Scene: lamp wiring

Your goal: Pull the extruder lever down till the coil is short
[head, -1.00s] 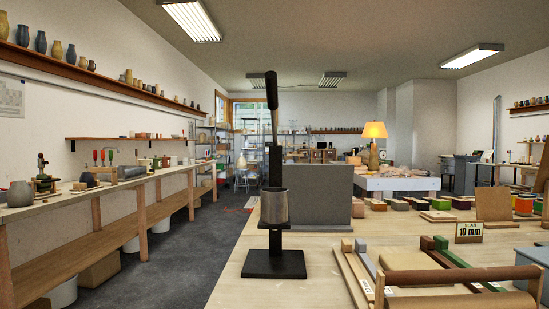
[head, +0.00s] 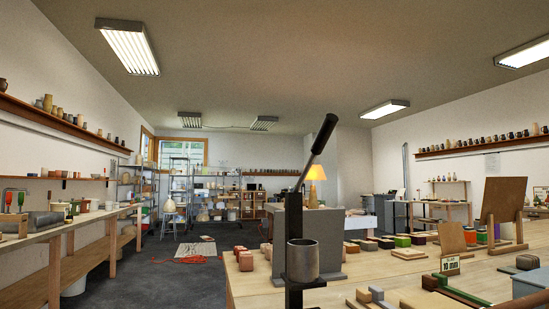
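The extruder (head: 302,262) stands on the near part of the wooden table in the head view, with a grey metal barrel on a black upright post. Its lever (head: 318,150) rises from the top of the post and leans up to the right, ending in a black handle. Nothing is touching the lever. The extruder's base is below the frame's lower edge. No coil can be made out under the barrel. My gripper is not in view.
Wooden pieces and a "10 mm" slab sign (head: 450,265) lie to the right on the table (head: 400,277). Floor (head: 165,280) is open to the left, with a red cord (head: 188,260) farther back.

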